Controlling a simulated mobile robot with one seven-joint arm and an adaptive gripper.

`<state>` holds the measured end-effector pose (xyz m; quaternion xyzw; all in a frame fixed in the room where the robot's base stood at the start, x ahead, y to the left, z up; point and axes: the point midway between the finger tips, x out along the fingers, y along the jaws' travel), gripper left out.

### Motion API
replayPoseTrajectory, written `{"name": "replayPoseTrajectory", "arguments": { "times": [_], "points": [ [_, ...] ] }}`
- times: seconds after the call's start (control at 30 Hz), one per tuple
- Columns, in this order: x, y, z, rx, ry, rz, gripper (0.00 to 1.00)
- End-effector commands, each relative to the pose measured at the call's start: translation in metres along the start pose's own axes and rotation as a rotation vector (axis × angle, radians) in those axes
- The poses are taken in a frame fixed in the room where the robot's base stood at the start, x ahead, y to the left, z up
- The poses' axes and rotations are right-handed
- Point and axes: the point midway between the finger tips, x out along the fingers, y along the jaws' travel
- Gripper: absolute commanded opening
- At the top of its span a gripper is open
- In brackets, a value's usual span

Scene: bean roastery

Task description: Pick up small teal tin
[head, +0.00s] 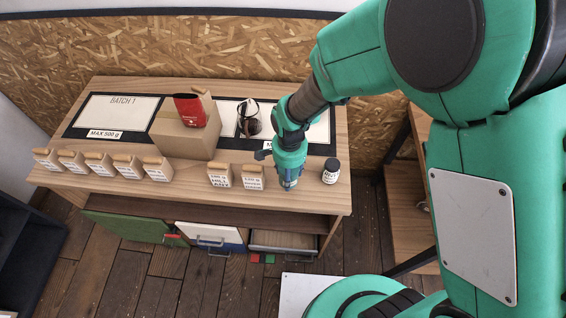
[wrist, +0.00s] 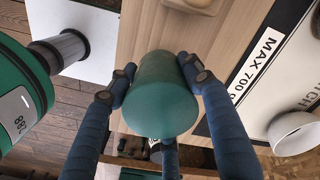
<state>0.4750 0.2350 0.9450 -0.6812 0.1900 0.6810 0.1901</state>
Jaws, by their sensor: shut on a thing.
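The small teal tin (wrist: 160,95) is between the blue fingers of my gripper (wrist: 159,73) in the wrist view. The fingers press on its left and right sides, and its round end faces the camera. I cannot tell whether the tin touches the counter.
Behind are a glass carafe (head: 248,120) and a cardboard box (head: 185,138) bearing a red bag (head: 189,109).

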Motion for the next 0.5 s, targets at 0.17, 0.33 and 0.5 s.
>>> {"name": "replayPoseTrajectory", "arguments": {
  "times": [0.17, 0.33, 0.5],
  "points": [
    [-0.004, 0.029, 0.019, 0.000, 0.000, 0.000, 0.19],
    [-0.006, 0.050, 0.032, 0.000, 0.000, 0.000, 0.19],
    [-0.008, 0.063, 0.040, 0.000, 0.000, 0.000, 0.19]
  ]
}}
